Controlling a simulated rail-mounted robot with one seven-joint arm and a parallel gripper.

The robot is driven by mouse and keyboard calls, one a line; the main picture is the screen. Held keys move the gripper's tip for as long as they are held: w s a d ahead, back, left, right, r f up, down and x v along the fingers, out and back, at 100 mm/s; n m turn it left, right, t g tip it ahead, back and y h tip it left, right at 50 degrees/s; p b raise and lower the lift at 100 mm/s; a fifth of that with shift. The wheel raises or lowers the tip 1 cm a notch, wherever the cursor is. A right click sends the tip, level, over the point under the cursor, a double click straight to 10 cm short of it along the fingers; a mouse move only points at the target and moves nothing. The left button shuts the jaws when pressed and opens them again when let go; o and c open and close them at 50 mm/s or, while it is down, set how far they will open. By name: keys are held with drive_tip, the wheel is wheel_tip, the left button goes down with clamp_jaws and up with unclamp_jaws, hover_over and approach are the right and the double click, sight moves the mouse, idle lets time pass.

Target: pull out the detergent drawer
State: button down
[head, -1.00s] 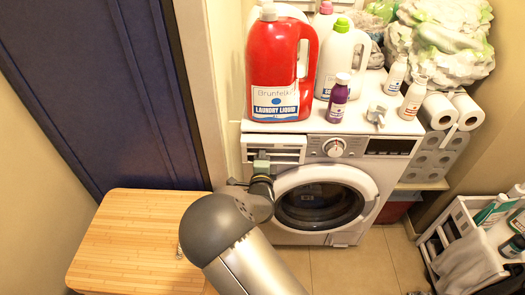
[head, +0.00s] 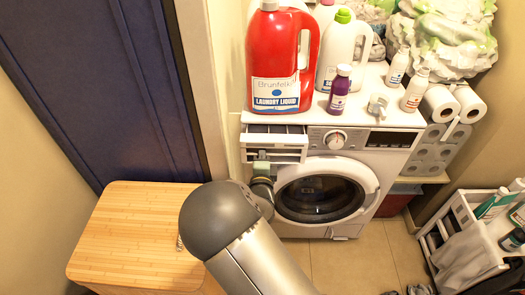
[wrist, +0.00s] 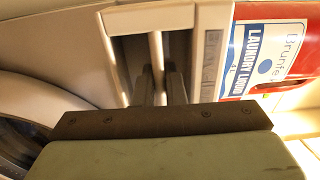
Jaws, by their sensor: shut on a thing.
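The white detergent drawer (head: 276,141) is at the top left of the washing machine (head: 365,145). It stands partly out, with open compartments showing behind its front. My gripper (head: 262,158) is at the drawer front, its fingertips largely hidden by my wrist and arm in the head view. In the wrist view, the two dark fingers (wrist: 162,85) are shut on the pale handle bar of the drawer front (wrist: 157,48).
A red laundry liquid jug (head: 275,65) stands on the washer just above the drawer. A white jug (head: 343,50) and a purple bottle (head: 339,90) stand to its right. A wooden-topped cabinet (head: 130,235) is at the left, a white rack (head: 460,215) at the right.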

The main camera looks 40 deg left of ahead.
drive_tip(key=shift+v, duration=0.9)
drive_tip(key=shift+s, duration=0.1)
drive_tip(key=shift+b+v, duration=0.9)
drive_tip(key=shift+v, duration=1.25)
drive_tip(key=shift+r, duration=0.1)
drive_tip(key=shift+b+v, duration=0.7)
drive_tip(key=shift+v, duration=0.8)
drive_tip(key=c, duration=1.8)
unclamp_jaws()
drive_tip(key=shift+d, duration=0.1)
drive_tip(key=shift+o, duration=0.2)
